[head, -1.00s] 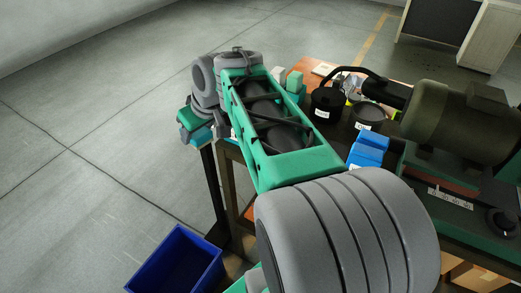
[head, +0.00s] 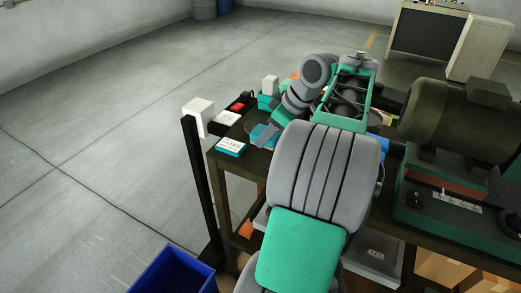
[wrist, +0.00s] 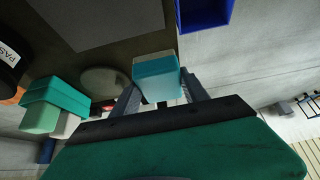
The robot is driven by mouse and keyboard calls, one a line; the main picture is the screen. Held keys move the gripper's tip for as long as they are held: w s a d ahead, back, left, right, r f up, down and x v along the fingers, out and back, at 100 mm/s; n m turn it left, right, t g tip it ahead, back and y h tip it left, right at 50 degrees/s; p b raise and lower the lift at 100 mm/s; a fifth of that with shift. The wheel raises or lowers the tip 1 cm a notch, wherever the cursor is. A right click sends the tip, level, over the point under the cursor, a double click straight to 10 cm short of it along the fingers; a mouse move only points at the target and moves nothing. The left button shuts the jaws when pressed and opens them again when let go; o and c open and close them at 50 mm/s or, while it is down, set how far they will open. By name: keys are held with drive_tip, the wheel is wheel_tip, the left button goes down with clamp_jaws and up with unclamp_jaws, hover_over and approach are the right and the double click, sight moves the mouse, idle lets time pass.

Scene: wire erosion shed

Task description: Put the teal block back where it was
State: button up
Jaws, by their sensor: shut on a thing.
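The teal block (wrist: 158,72), with a pale strip along one edge, is between the two grey fingers of my gripper (wrist: 160,84) in the wrist view. The fingers are shut on its sides. In the wrist view the block shows over the dark table's edge.
A stack of teal and green blocks (wrist: 50,108) stands beside a round dish (wrist: 105,80) and a black pot (wrist: 8,58). A blue bin (head: 180,272) is on the floor by the table. A black post with a white top (head: 198,117) rises at the table's left side.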

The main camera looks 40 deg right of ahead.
drive_tip(key=w+f, duration=0.1)
drive_tip(key=f, duration=0.1)
drive_tip(key=w+f, duration=0.1)
drive_tip(key=w, duration=0.1)
drive_tip(key=w+f, duration=0.1)
drive_tip(key=f, duration=0.1)
drive_tip(key=shift+w+d+f, duration=0.2)
drive_tip(key=shift+d+f, duration=0.15)
drive_tip(key=shift+d, duration=0.05)
wheel_tip(320, 180, down, 3)
drive_tip(key=shift+r, duration=0.15)
drive_tip(key=shift+f+b, duration=0.3)
drive_tip(key=o, duration=1.2)
